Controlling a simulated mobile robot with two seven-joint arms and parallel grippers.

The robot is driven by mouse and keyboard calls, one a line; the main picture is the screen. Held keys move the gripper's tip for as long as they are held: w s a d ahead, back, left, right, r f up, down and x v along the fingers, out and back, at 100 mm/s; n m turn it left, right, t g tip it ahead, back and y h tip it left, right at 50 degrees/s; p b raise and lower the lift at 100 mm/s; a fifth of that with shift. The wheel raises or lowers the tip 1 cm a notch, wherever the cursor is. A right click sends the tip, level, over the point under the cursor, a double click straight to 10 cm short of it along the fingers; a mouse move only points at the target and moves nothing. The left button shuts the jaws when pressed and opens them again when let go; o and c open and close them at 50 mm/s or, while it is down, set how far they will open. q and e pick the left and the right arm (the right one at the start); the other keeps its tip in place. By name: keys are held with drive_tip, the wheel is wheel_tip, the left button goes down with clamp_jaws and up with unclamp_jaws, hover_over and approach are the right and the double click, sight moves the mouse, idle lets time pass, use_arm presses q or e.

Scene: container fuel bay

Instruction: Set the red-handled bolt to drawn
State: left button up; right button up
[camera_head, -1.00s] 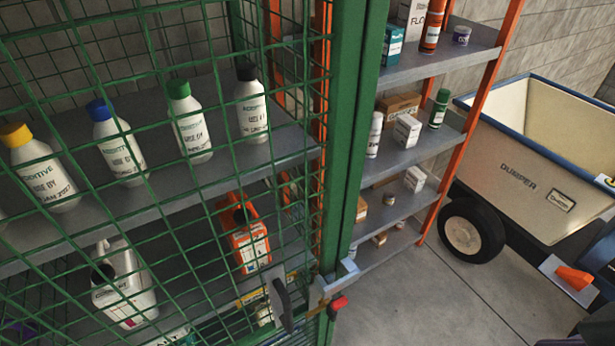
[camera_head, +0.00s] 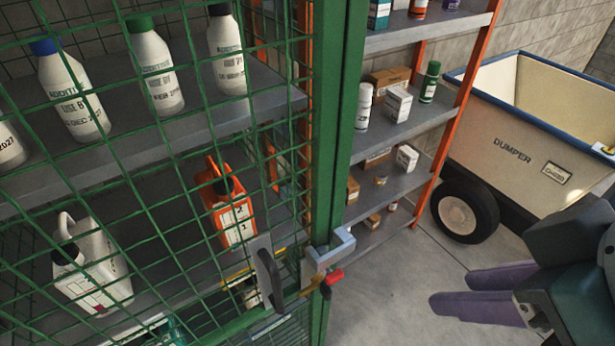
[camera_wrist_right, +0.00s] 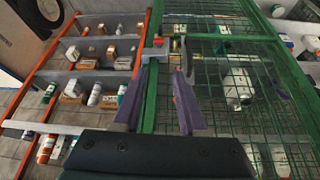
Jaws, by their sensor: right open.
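The red-handled bolt (camera_head: 333,277) sits on the green cage door's edge, at the post, low in the middle of the head view. Its red knob points right, just below a grey metal bracket (camera_head: 330,250). A grey pull handle (camera_head: 268,275) is on the mesh door just left of it. My right gripper (camera_head: 452,290) has purple fingers, open and empty, to the right of the bolt and apart from it. In the right wrist view, the red knob (camera_wrist_right: 158,42) shows just beyond the open fingers (camera_wrist_right: 164,68). My left gripper is not in view.
Behind the mesh, shelves hold white bottles (camera_head: 155,70), an orange can (camera_head: 228,210) and a white jug (camera_head: 90,265). An orange-framed open shelf (camera_head: 415,125) with small boxes and bottles stands right of the green post (camera_head: 340,120). A dumper (camera_head: 510,150) stands further right. The floor between is clear.

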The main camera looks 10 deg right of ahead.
drive_tip(key=w+f+t+b, duration=0.1)
drive_tip(key=w+f+b, duration=0.2)
drive_tip(key=f+b, duration=0.3)
drive_tip(key=w+f+n+t+y+b, duration=0.1)
drive_tip(key=w+f+b, duration=0.3)
drive_tip(key=b, duration=0.4)
drive_tip(key=w+f+t+y+b, duration=0.1)
drive_tip(key=w+f+b, duration=0.2)
drive_tip(key=f+b, duration=0.4)
drive_tip(key=shift+w+a+f+b, duration=0.3)
drive_tip(key=shift+w+f, duration=0.05)
drive_tip(key=shift+w, duration=0.05)
clamp_jaws()
drive_tip(key=shift+w+f+b, duration=0.1)
drive_tip(key=shift+w+b, duration=0.25)
drive_tip(key=shift+b, duration=0.05)
